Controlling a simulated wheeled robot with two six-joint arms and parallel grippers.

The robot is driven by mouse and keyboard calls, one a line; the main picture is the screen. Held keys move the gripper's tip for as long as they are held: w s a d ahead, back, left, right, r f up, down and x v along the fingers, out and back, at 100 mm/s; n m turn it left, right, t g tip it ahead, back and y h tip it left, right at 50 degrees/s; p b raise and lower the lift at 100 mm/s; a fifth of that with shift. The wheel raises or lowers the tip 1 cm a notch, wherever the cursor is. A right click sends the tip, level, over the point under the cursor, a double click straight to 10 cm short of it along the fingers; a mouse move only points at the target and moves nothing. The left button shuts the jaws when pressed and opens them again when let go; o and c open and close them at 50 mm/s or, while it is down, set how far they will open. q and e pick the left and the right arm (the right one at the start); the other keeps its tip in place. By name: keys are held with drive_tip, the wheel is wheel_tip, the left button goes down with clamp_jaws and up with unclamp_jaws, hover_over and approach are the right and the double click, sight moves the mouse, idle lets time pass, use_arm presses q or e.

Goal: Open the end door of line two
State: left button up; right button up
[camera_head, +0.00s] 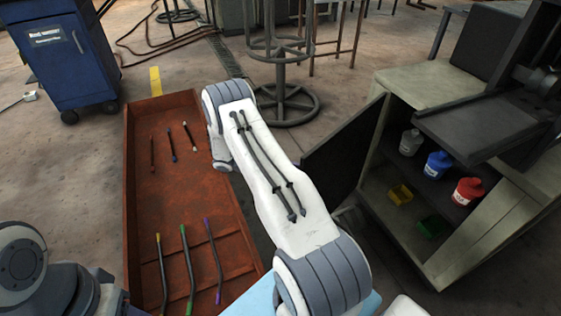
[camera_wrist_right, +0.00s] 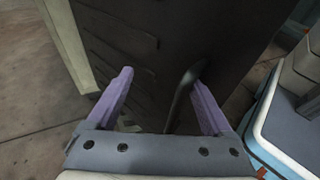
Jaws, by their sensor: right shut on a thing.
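A dark door panel (camera_head: 343,152) stands swung out from the left side of a pale cabinet (camera_head: 430,80) in the head view, its inside shelves exposed. In the right wrist view a dark ridged panel (camera_wrist_right: 125,35) fills the middle, with a dark upright handle (camera_wrist_right: 181,92) on it. My right gripper (camera_wrist_right: 163,98) has its purple fingers around this handle, which lies close to the right finger. In the head view my right arm hides this gripper. My left gripper is outside both views. No line number is readable.
The cabinet holds a grey bottle (camera_head: 410,142), a blue bottle (camera_head: 437,164), a red bottle (camera_head: 467,190), a yellow bin (camera_head: 400,194) and a green bin (camera_head: 433,226). A rust-red tray (camera_head: 190,225) holds several rods. A round stand (camera_head: 285,100) and blue cart (camera_head: 62,55) stand behind.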

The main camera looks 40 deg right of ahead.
drive_tip(key=w+a+b, duration=0.3)
drive_tip(key=w+b, duration=0.3)
drive_tip(key=w, duration=0.4)
drive_tip(key=shift+w, duration=0.15)
idle(0.5)
idle(0.4)
